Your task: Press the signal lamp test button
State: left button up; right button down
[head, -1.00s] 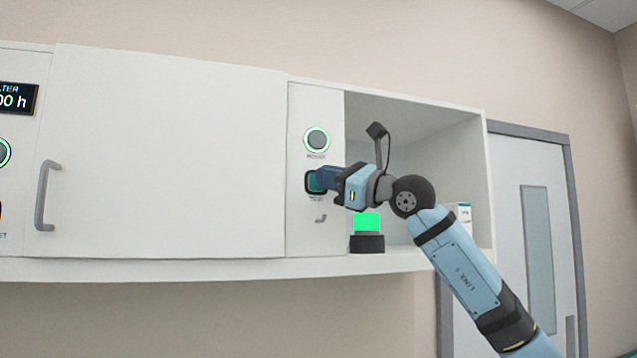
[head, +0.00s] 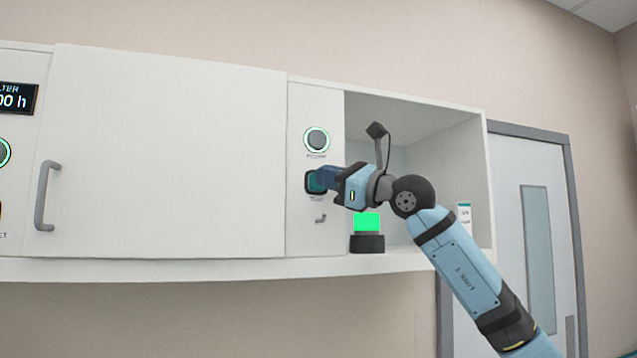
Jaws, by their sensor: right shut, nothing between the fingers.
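The test button (head: 313,183) is a teal square in a dark frame on the narrow white panel, below the round power button (head: 317,139). My right gripper (head: 322,180) is shut and empty, its fingertips at the test button and covering its right part. Whether the tips touch the button cannot be told for certain. The signal lamp (head: 367,223) glows green on a dark base in the open compartment, just below the gripper. My left gripper is not in view.
A cabinet door with a grey handle (head: 46,196) is to the left. A small white box (head: 464,214) stands in the open compartment (head: 440,150), behind my right arm. A small hook (head: 320,219) sits below the test button. A grey-framed door (head: 540,230) is at the right.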

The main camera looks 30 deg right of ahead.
jog(key=shift+w, duration=0.15)
jog(key=shift+w+d, duration=0.15)
jog(key=shift+w, duration=0.15)
jog(key=shift+w+d+p, duration=0.1)
jog(key=shift+w+p, duration=0.25)
jog(key=shift+w, duration=0.1)
dwell(0.9)
jog(key=shift+s, duration=0.15)
dwell(0.3)
jog(key=shift+s+a+b, duration=0.2)
jog(key=shift+s+b, duration=0.4)
jog(key=shift+s, duration=0.15)
jog(key=shift+s, duration=0.1)
